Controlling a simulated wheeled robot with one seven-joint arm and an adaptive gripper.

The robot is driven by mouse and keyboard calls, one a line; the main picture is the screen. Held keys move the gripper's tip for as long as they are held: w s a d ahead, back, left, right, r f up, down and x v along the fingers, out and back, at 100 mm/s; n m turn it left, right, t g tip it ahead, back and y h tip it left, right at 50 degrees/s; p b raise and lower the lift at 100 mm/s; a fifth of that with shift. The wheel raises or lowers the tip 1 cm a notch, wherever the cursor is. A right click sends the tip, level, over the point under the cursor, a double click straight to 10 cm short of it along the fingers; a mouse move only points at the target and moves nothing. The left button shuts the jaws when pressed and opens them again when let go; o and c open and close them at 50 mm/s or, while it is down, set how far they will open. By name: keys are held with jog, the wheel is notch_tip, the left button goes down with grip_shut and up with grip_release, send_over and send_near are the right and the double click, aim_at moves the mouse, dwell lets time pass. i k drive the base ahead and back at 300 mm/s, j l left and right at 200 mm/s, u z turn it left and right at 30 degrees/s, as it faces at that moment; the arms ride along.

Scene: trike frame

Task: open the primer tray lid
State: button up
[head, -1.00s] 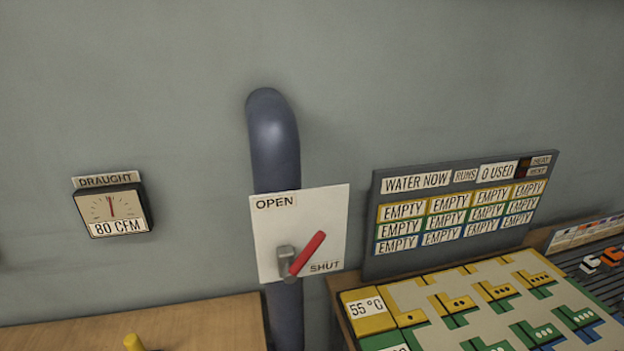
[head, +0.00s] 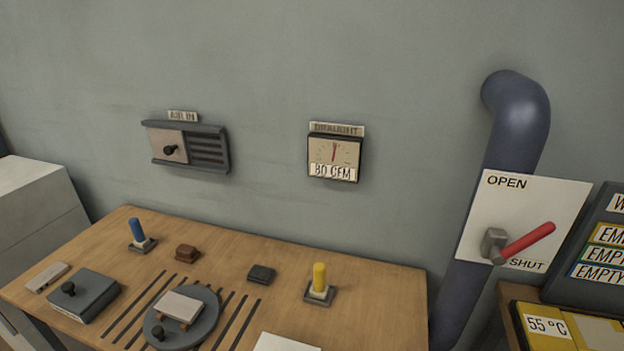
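No label in view names the primer tray. A dark grey flat box (head: 88,298) with a black knob (head: 68,289) on top lies at the left of the wooden table; its top looks closed, and I cannot tell whether it is the primer tray. A round grey plate (head: 202,330) with a black knob near its front edge carries a small pale-topped block (head: 180,306) over the table's slots. My gripper is not in view.
The wooden table (head: 370,285) also holds a blue peg (head: 136,231), a yellow peg (head: 319,277), a brown block (head: 187,253) and a dark block (head: 261,274). A blue pipe (head: 508,140) with a red lever (head: 528,243) stands right of it.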

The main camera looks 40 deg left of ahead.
aim_at(77, 294)
jog(key=i+j+u, duration=0.15)
jog(key=u, duration=2.5)
jog(key=i+j, duration=0.25)
jog(key=i, duration=0.2)
